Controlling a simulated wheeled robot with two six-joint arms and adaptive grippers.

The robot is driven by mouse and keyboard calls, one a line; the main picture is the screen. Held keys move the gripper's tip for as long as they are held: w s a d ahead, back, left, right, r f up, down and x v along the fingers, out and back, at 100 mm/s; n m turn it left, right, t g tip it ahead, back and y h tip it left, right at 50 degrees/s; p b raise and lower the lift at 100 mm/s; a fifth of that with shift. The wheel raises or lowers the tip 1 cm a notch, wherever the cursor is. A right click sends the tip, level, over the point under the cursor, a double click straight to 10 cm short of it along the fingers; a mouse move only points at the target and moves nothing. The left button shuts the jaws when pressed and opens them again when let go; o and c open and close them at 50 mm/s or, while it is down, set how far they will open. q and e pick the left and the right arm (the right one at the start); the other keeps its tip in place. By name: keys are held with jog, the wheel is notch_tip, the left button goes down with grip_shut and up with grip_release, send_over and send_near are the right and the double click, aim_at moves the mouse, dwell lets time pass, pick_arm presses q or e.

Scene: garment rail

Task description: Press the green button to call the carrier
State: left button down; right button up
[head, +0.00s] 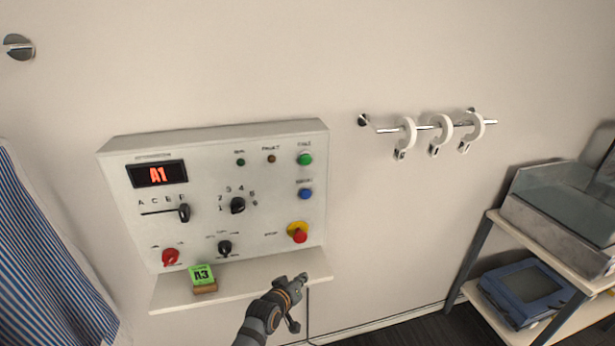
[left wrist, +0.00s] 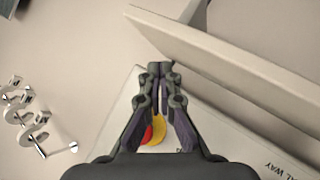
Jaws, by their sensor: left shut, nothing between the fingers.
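The green button (head: 305,159) is at the upper right of the white control panel (head: 270,240) on the wall. The panel's red display (head: 158,174) reads A1. My left gripper (head: 302,279) is shut and empty, in front of the panel's lower right, below the green button and apart from it. In the left wrist view my left gripper (left wrist: 160,68) shows with its fingertips together. Behind its fingers are parts of the yellow-ringed red stop button (left wrist: 157,130). The green button is not visible there. My right gripper is not in view.
A blue button (head: 306,193) and the stop button (head: 298,234) sit below the green one. A green A3 card (head: 202,276) stands on the panel's ledge (head: 250,280). White hooks (head: 442,128) hang on a rail at right. A shelf unit (head: 533,249) stands far right; striped cloth (head: 45,250) hangs left.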

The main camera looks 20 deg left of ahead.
pick_arm(q)
jog(key=d+r+t+h, duration=0.1)
jog(key=d+r+t, duration=0.1)
jog(key=r, duration=1.5)
jog(key=d+r+n+t+h+p, duration=0.1)
jog(key=d+r+t, duration=0.1)
jog(key=r, duration=1.5)
jog(key=shift+n+t+h+p, duration=0.3)
jog(key=shift+t, duration=0.6)
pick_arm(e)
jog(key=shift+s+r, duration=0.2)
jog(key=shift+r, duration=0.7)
pick_arm(q)
jog(key=shift+s+r, duration=0.1)
jog(key=shift+r, duration=0.05)
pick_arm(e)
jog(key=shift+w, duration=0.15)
